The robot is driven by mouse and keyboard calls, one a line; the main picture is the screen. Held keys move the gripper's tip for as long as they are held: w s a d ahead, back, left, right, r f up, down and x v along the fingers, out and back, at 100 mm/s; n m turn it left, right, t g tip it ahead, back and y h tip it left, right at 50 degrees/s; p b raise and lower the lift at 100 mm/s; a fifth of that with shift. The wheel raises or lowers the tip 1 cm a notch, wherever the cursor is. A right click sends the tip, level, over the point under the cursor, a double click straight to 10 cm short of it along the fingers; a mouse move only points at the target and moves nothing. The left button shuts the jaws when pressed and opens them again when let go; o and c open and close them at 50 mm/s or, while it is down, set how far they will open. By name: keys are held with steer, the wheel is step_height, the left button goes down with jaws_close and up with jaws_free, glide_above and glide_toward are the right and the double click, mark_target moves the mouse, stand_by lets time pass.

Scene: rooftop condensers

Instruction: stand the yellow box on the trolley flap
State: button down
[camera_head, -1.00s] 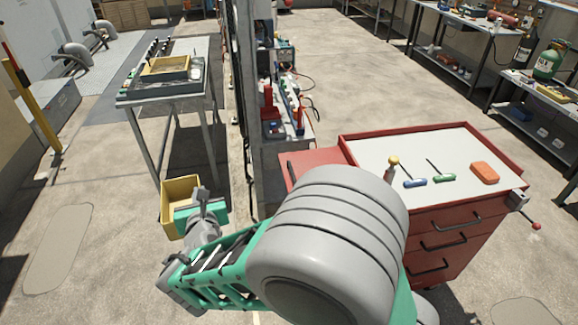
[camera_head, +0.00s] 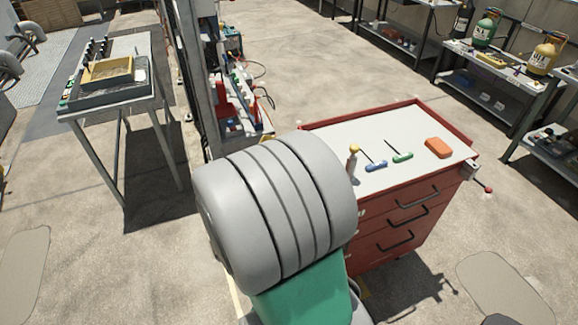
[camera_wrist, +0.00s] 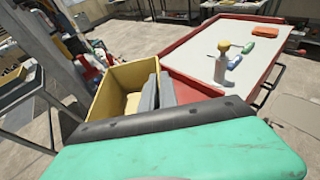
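The yellow box (camera_wrist: 106,88) is open-topped and shows in the wrist view in front of my palm. My gripper (camera_wrist: 158,94) has one grey finger inside the box and one outside, shut on its right wall. The red trolley (camera_head: 402,238) stands right of centre in the head view, with a pale top. A red surface that looks like its flap (camera_wrist: 192,90) shows just right of the box in the wrist view, partly hidden by the fingers. In the head view, my arm hides the gripper, box and flap. I cannot tell the gap between box and flap.
On the trolley top are a bottle with a yellow cap (camera_head: 352,158), a blue screwdriver (camera_head: 376,165), a green screwdriver (camera_head: 402,157) and an orange block (camera_head: 438,148). A metal table (camera_head: 140,95) stands left. A tool rack (camera_head: 235,105) stands behind my arm.

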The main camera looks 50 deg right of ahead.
steer(key=s+d+m+g, duration=0.1)
steer(key=s+d+g, duration=0.1)
steer(key=s+d, duration=0.25)
steer(key=shift+h, duration=0.3)
steer(key=w+d+f, duration=0.3)
steer(key=f, duration=0.1)
steer(key=w+d+f, duration=0.3)
steer(key=f, duration=0.1)
steer(key=w+d+f, duration=0.2)
steer(key=d+f, duration=0.1)
steer(key=f, duration=0.1)
steer(key=shift+w+f, duration=0.1)
steer(key=shift+w, duration=0.3)
steer(key=shift+f, duration=0.2)
steer(key=shift+f, duration=0.1)
